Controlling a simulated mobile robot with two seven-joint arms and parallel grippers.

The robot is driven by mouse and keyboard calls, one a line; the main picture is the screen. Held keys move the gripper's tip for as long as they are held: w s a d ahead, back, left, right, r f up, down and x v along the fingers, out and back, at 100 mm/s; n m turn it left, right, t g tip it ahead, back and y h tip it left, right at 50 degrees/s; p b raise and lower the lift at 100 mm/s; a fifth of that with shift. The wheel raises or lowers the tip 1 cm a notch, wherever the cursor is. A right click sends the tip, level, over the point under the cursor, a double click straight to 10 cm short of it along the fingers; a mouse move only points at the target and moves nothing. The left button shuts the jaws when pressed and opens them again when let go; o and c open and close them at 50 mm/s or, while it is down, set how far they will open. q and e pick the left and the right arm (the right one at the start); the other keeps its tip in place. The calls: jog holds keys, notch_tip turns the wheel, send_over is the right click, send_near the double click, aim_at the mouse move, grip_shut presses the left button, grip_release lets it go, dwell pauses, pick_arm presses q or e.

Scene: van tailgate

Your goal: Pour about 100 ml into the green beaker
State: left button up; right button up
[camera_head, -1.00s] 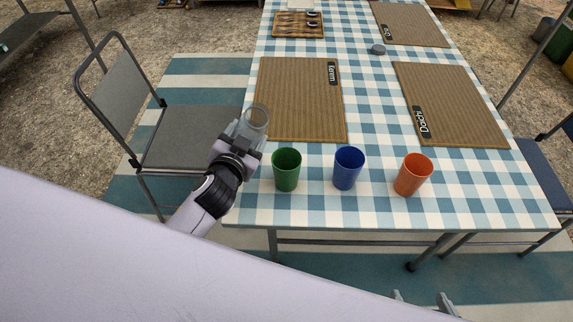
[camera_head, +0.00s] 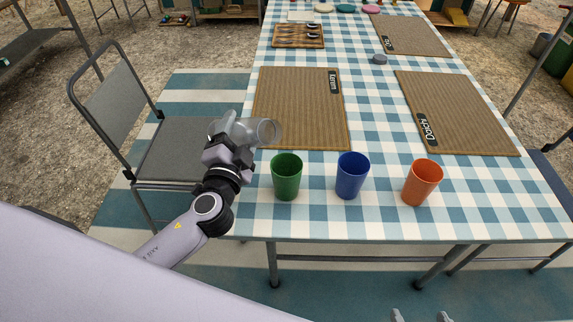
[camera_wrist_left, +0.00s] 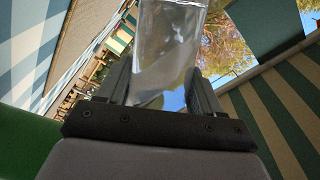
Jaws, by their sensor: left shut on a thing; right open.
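The green beaker (camera_head: 287,178) stands upright near the table's front edge. My left gripper (camera_head: 232,140) is shut on a clear glass vessel (camera_head: 262,131), which is tilted with its mouth to the right, above and a little left of the green beaker. In the left wrist view, the clear vessel (camera_wrist_left: 168,45) sits between the fingers of my left gripper (camera_wrist_left: 162,85); some liquid seems to be in it, but how much I cannot tell. No stream shows. My right gripper (camera_head: 421,316) is open and empty at the bottom edge, below the table.
A blue beaker (camera_head: 352,176) and an orange beaker (camera_head: 422,182) stand right of the green one. Woven placemats (camera_head: 296,105) lie behind them. A cutlery tray (camera_head: 298,36) and a small grey disc (camera_head: 379,59) lie further back. A grey chair (camera_head: 180,150) stands left of the table.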

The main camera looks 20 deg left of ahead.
aim_at(239, 121)
pick_arm(q)
jog(key=shift+w+a+r+m+t+p, duration=0.15)
jog(key=shift+r+m+t+p, duration=0.25)
jog(key=shift+r+m, duration=0.5)
jog(key=shift+r+m+b, duration=0.1)
jog(key=shift+m+b, duration=0.2)
jog(key=shift+b, duration=0.05)
jog(key=shift+d+r+t, duration=0.15)
jog(key=shift+d+t, duration=0.05)
jog(key=shift+t, duration=0.1)
jog(key=shift+d+r+m+h, duration=0.1)
jog(key=shift+r+m+h, duration=0.2)
jog(key=shift+m, duration=0.1)
pick_arm(e)
jog(key=shift+d+f, duration=0.3)
pick_arm(q)
jog(key=shift+s+d+r, duration=0.1)
jog(key=shift+s+r, duration=0.1)
pick_arm(e)
jog(key=shift+a+r, duration=0.15)
pick_arm(q)
jog(key=shift+d+r+m+t+b, duration=0.1)
jog(key=shift+r+m+t+b, duration=0.65)
jog(key=shift+m, duration=0.55)
pick_arm(e)
jog(key=shift+f, duration=0.35)
